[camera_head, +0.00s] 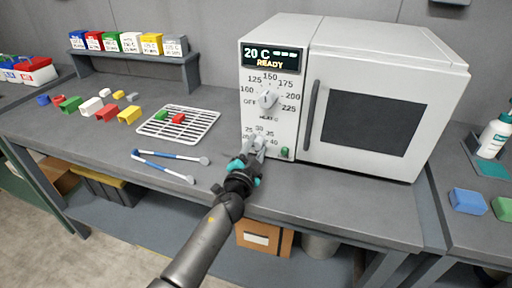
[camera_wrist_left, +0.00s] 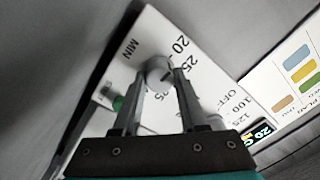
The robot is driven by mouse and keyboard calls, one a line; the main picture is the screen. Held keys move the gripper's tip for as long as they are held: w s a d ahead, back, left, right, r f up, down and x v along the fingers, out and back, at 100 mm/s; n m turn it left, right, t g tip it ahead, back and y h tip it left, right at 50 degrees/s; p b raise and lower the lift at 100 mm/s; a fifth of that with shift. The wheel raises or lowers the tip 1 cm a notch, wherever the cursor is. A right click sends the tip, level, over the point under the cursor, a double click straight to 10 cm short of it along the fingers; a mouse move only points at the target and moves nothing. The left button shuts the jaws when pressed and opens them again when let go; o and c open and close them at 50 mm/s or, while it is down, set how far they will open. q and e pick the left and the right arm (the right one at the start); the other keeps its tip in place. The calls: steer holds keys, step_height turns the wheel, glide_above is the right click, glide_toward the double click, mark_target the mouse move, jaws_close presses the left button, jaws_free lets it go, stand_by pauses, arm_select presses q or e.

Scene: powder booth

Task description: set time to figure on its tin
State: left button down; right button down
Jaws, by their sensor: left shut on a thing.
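The oven (camera_head: 310,50) stands at the back right of the bench, its display (camera_head: 272,56) reading 20 C, dashes and READY. My left gripper (camera_head: 253,143) is shut on the lower time knob, which is mostly hidden in the head view. In the wrist view the round grey knob (camera_wrist_left: 158,69) sits between the fingertips of my left gripper (camera_wrist_left: 165,78). Figures around it are partly covered; its pointer setting cannot be read. The upper heat knob (camera_head: 267,99) is free. Several coloured tins stand on a shelf, including a yellow tin (camera_head: 151,45); their labels are too small to read surely.
A green button (camera_head: 284,152) is beside the time dial. A wire rack (camera_head: 202,125) with a green and a red piece lies left of the oven. A plan card (camera_wrist_left: 300,75) shows in the wrist view.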

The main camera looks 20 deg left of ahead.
arm_select(q)
steer(key=m+b, duration=0.1)
steer(key=m, duration=0.3)
steer(key=shift+f, duration=0.1)
steer(key=shift+m+b, duration=0.45)
steer(key=shift+m, duration=1.75)
steer(key=shift+c, duration=2.2)
jaws_free()
steer(key=shift+s, duration=0.15)
steer(key=shift+s, duration=0.25)
steer(key=s, duration=1.4)
steer(key=shift+s+f, duration=0.2)
steer(key=shift+s, duration=0.05)
